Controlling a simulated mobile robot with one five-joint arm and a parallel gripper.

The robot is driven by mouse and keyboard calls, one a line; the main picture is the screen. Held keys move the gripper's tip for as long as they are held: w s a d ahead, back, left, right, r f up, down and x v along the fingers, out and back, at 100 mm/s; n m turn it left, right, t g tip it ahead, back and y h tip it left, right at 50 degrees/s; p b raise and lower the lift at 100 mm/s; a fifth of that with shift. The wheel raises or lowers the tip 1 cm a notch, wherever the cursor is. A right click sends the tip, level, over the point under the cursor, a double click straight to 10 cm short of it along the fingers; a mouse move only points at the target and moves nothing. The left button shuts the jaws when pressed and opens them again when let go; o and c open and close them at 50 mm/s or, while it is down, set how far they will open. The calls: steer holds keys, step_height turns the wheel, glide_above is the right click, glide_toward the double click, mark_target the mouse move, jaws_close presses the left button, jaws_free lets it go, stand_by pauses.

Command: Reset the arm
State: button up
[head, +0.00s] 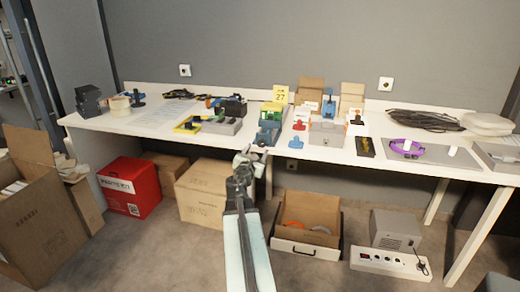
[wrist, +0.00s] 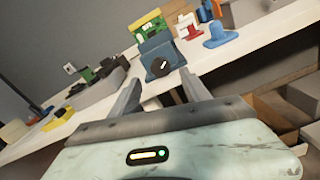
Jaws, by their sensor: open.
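My arm reaches forward from the bottom of the head view, and my gripper (head: 250,157) is at the front edge of the long white table (head: 150,118). In the wrist view my gripper (wrist: 160,88) has its two fingers spread apart with nothing between them. A blue device with a dark round knob (wrist: 163,64) shows beyond the fingers, apart from them as far as I can tell. The same blue device (head: 266,132) is near the table's front edge in the head view.
A red box (head: 130,187), an open carton (head: 306,218) and a power strip (head: 390,262) are on the floor. A large open carton (head: 45,225) stands at left.

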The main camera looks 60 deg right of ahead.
steer(key=v, duration=0.3)
steer(key=shift+s+a, duration=0.1)
steer(key=shift+a, duration=0.15)
